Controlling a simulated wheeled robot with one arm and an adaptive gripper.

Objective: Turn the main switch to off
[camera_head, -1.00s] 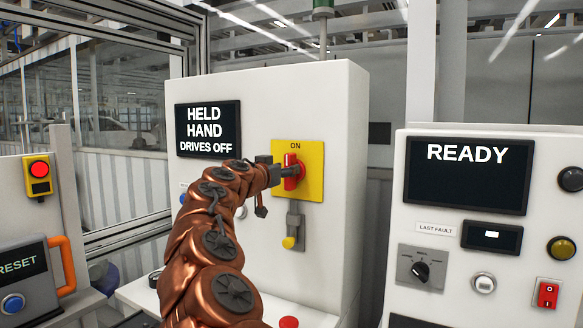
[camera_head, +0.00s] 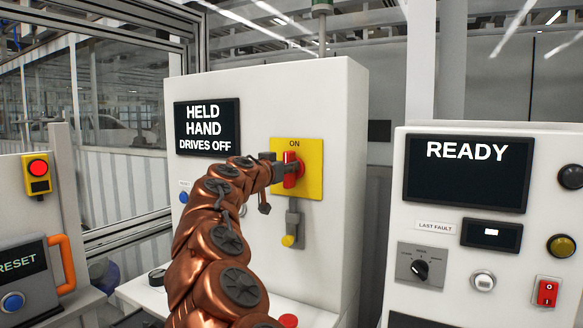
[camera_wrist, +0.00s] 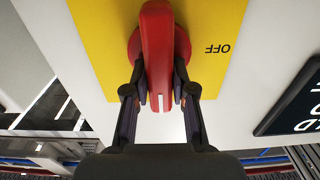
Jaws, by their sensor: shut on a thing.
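The main switch is a red handle (camera_head: 291,169) on a yellow plate (camera_head: 312,176) on the front of the white cabinet. "ON" is printed above the handle. In the wrist view the red handle (camera_wrist: 157,60) stands along the picture's vertical, and "OFF" shows to its right on the yellow plate (camera_wrist: 100,50). My gripper (camera_head: 280,171) is at the handle from the left. In the wrist view my gripper (camera_wrist: 160,95) has one finger on each side of the handle, shut on it.
A grey hasp with a yellow knob (camera_head: 288,241) hangs below the plate. A display (camera_head: 208,128) reads "HELD HAND DRIVES OFF". A right panel (camera_head: 395,230) with a "READY" screen (camera_head: 469,176) stands apart. A left box has an orange handle (camera_head: 66,265).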

